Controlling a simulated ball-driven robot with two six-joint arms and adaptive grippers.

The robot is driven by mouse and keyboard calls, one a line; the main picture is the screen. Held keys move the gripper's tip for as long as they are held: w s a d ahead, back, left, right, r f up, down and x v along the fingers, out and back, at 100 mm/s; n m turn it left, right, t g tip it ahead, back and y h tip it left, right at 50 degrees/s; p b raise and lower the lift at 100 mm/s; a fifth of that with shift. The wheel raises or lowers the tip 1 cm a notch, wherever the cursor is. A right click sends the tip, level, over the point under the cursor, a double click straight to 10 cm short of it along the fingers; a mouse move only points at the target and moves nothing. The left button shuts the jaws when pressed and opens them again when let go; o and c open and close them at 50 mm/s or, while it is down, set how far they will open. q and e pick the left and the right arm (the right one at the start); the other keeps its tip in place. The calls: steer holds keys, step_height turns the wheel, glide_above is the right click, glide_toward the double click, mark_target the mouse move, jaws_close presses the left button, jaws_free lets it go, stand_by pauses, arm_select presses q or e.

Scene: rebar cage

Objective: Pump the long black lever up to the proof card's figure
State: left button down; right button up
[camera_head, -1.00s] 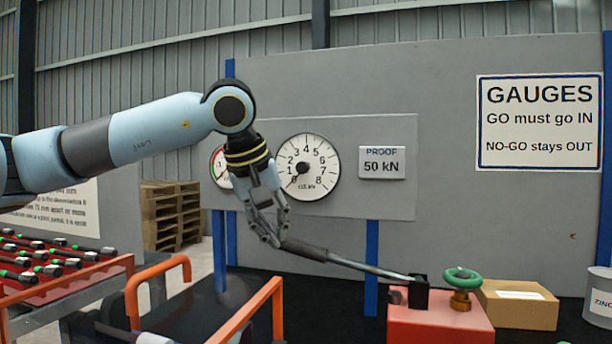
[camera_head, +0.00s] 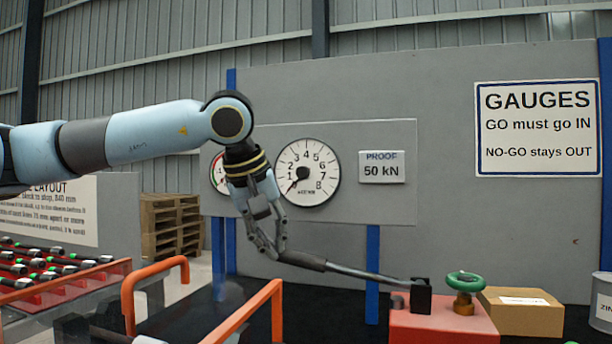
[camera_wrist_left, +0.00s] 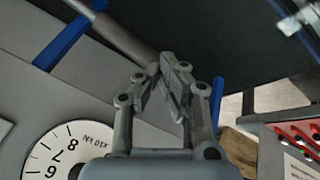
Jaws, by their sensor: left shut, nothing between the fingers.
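The long black lever (camera_head: 345,270) runs from a dark grip at its left end down to a black socket on the red pump block (camera_head: 440,322). It slopes slightly down to the right. My left gripper (camera_head: 277,252) points down at the grip end, with its fingers shut and nothing between them. In the left wrist view the fingertips (camera_wrist_left: 172,80) overlap the end of the lever grip (camera_wrist_left: 125,38); I cannot tell if they touch. The proof card (camera_head: 382,167) reads 50 kN. The gauge (camera_head: 308,172) needle points low left, near the scale's bottom. My right gripper is out of view.
A green handwheel (camera_head: 465,281) sits on the pump block. A cardboard box (camera_head: 521,312) and a grey tin (camera_head: 602,302) stand to its right. Orange rails (camera_head: 245,314) rise in front on the left. The grey panel stands close behind the gripper.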

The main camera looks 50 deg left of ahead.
arm_select(q)
steer(key=shift+f, duration=0.1)
steer(key=shift+a+f+p, duration=0.1)
steer(key=shift+f+p, duration=0.3)
steer(key=shift+f, duration=0.25)
steer(key=shift+f+p, duration=0.3)
steer(key=shift+f, duration=0.4)
